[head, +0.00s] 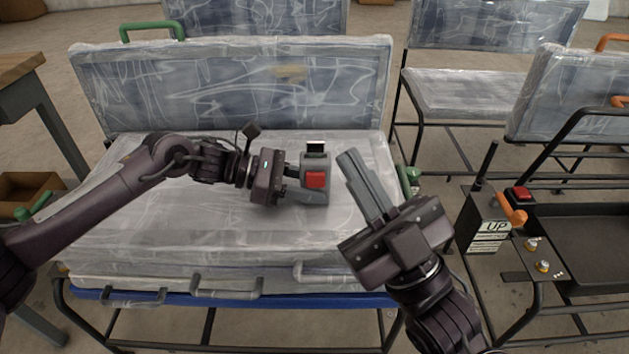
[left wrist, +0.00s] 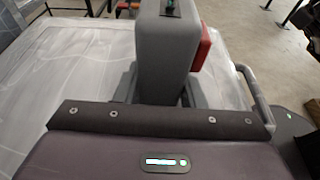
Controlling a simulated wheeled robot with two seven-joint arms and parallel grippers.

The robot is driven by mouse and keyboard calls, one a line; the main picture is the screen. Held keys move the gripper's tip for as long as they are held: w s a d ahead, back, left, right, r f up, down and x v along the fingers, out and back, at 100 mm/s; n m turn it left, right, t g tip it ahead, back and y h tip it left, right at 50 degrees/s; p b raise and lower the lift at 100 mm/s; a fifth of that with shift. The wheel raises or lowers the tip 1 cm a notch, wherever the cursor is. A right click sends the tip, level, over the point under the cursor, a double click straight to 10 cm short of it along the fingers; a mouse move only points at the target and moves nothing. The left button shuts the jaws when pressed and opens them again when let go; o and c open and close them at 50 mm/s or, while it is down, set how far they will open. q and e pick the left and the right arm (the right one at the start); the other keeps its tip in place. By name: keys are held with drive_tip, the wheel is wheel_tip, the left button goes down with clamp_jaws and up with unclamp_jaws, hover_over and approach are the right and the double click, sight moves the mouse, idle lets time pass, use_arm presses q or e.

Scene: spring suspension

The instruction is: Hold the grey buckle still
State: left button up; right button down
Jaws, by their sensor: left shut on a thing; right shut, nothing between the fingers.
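The grey buckle (head: 312,190) with a red button stands upright above the plastic-wrapped seat, with a dark slot piece at its top. My left gripper (head: 293,180) is shut on the buckle from the left side. In the left wrist view the grey buckle (left wrist: 167,50) rises between the fingers, its red button on the right. My right gripper (head: 364,185) is shut and empty, just right of the buckle and apart from it, fingers pointing up and left. The buckle's lower end and what it rests on are hard to make out.
The wrapped seat (head: 200,238) and its backrest (head: 235,85) lie around and behind the buckle. Grey handles (head: 226,288) line the front edge. A control box (head: 484,222) marked UP with an orange lever stands right. A wooden table (head: 20,66) is at far left.

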drive_tip(key=w+a+f+n+g+h, duration=0.1)
drive_tip(key=f+g+h, duration=0.1)
drive_tip(key=f, duration=0.2)
drive_tip(key=a+f+n+g+h, duration=0.1)
drive_tip(key=f+n+g+h, duration=0.1)
drive_tip(key=f, duration=0.3)
drive_tip(key=w+a+f+n+g+h, duration=0.1)
drive_tip(key=f+n+g, duration=0.1)
drive_tip(key=f, duration=0.3)
drive_tip(key=shift+w+a+f+g+h, duration=0.2)
drive_tip(key=shift+w+g+h, duration=0.15)
drive_tip(key=shift+g, duration=0.25)
drive_tip(key=shift+f, duration=0.2)
approach(306, 183)
drive_tip(key=shift+s+a+x, duration=0.15)
drive_tip(key=shift+x, duration=1.15)
drive_tip(key=shift+s+a+x, duration=0.15)
drive_tip(key=shift+s+x, duration=0.05)
drive_tip(key=shift+x, duration=1.15)
drive_tip(key=shift+w, duration=0.1)
drive_tip(key=shift+w, duration=0.5)
drive_tip(key=shift+s, duration=0.65)
